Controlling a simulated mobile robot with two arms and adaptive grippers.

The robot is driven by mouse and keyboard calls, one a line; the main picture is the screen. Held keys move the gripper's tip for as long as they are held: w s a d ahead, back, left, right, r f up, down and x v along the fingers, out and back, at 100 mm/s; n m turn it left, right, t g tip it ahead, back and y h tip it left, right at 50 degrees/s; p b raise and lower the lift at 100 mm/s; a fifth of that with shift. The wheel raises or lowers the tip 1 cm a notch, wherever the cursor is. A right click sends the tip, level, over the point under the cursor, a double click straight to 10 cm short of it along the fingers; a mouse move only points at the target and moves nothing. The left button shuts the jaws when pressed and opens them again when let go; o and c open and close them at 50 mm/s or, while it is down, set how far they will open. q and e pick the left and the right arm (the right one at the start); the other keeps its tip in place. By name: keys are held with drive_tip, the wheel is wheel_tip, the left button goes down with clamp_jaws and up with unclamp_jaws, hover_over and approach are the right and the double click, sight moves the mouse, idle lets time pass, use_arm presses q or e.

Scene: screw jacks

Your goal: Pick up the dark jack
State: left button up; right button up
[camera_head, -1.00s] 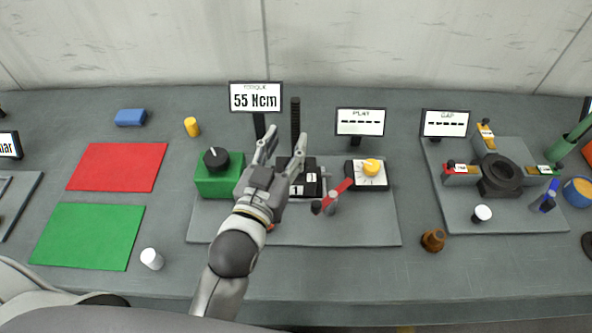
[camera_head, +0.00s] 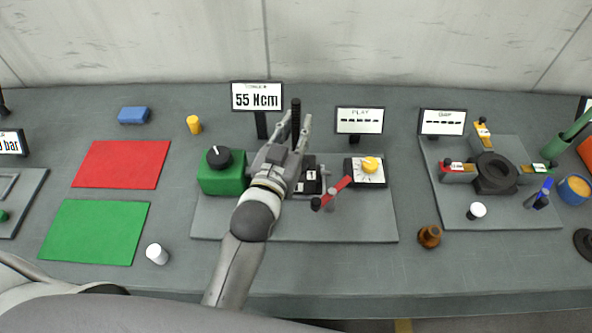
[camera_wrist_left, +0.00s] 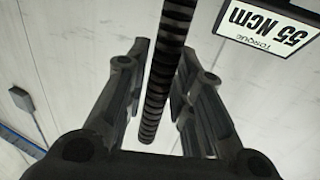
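The dark jack shows as an upright black threaded rod (camera_head: 296,107) behind a black block (camera_head: 308,178) on the grey centre plate. In the left wrist view the ribbed rod (camera_wrist_left: 168,60) runs between the two fingers. My left gripper (camera_head: 296,121) reaches over the plate with one finger on each side of the rod. The left wrist view shows the same gripper (camera_wrist_left: 166,52) with narrow gaps between its fingers and the rod, so it looks open. The jack's lower part is hidden by the gripper and the block. My right gripper is not in view.
A green box with a black knob (camera_head: 221,178) stands close left of my left gripper. A red lever (camera_head: 338,191) and a yellow-knob dial (camera_head: 370,166) are to the right. The torque display (camera_head: 257,96) stands behind on a post. The plate's front (camera_head: 300,230) is clear.

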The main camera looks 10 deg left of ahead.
use_arm(q)
clamp_jaws()
